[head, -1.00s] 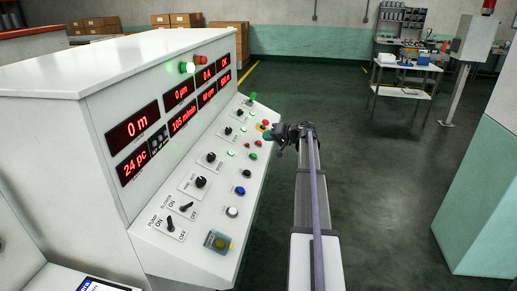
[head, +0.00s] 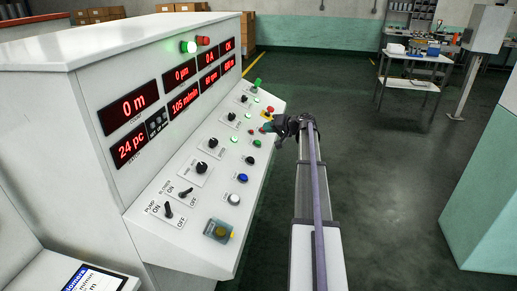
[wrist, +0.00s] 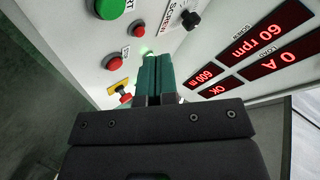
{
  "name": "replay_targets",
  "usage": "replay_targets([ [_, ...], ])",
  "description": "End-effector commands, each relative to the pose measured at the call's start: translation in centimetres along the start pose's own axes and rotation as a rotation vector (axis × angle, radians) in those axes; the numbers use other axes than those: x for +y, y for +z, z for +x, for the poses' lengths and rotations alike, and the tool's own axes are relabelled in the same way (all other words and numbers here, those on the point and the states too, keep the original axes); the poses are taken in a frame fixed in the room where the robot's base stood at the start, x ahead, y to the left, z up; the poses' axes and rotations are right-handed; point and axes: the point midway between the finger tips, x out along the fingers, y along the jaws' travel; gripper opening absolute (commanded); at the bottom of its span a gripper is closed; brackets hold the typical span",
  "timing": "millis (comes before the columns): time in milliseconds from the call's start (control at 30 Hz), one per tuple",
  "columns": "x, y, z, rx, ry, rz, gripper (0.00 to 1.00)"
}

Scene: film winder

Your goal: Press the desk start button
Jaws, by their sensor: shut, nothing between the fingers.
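The white control desk (head: 207,185) has a sloped panel with several buttons and knobs. A green button (head: 256,142) sits near its right edge. In the wrist view a large green button (wrist: 110,8) is at the top left, with a red button (wrist: 113,63) below it. Their labels are too small or cut off to read surely. My gripper (head: 266,127) is over the far right part of the panel, and its dark body hides some of the edge there. In the wrist view its teal fingers (wrist: 152,58) are shut and empty, right of the buttons; contact cannot be told.
A red-and-yellow emergency stop (wrist: 122,92) sits close left of my fingers. A black knob (wrist: 190,20) and red displays (wrist: 270,35) lie to the right. A table (head: 410,82) stands at the back right; the floor right of the desk is clear.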

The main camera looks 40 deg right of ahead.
Motion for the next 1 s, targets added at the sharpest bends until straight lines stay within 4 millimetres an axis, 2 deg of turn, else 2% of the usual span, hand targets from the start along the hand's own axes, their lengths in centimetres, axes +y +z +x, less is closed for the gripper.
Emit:
replay_targets([
  [33,1.0,0.8,0.8,0.0,0.0,0.0,0.0],
  [100,1.5,1.3,1.5,0.0,0.001,0.0,0.0],
  [300,2.2,2.1,2.8,0.001,0.0,0.0,0.0],
  [1000,2.1,2.0,2.8,0.001,0.0,0.0,0.0],
])
